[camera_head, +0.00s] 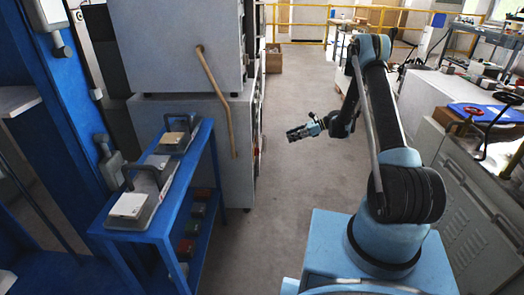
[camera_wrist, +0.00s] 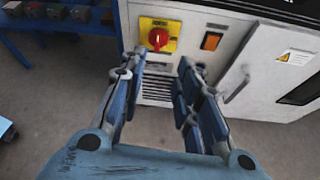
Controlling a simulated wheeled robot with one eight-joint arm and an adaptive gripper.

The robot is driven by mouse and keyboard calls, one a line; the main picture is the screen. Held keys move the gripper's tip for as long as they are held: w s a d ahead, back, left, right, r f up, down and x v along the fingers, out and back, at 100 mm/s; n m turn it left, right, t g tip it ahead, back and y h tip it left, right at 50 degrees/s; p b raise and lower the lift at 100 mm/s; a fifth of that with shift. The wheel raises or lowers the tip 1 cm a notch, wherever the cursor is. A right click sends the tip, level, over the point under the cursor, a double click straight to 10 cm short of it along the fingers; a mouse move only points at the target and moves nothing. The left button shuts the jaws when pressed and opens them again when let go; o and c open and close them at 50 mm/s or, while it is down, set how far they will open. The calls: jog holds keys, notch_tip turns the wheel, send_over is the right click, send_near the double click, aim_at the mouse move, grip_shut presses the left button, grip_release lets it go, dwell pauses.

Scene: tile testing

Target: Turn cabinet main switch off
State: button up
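The main switch (camera_wrist: 158,37) is a red rotary knob on a yellow plate, on the grey cabinet (camera_wrist: 215,18) front in the wrist view. The knob's handle looks roughly upright. My gripper (camera_wrist: 158,68) is open and empty, with its two fingers apart and pointing at the cabinet. The knob shows just beyond the left fingertip, and no contact is visible. In the head view my gripper (camera_head: 304,131) is in the aisle, to the right of the tall grey cabinet (camera_head: 180,125). The switch face is hidden in the head view.
A blue bench (camera_head: 150,232) stands left, and a grey counter (camera_head: 462,190) with tools stands right. The aisle floor (camera_head: 295,190) is clear. A cardboard box (camera_head: 274,62) lies farther back.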

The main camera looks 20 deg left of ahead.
jog(key=f, duration=0.1)
send_near(257, 151)
jog(key=x, duration=0.6)
jog(key=shift+w+a, duration=0.2)
jog(key=shift+a, duration=0.3)
jog(key=shift+c, duration=0.6)
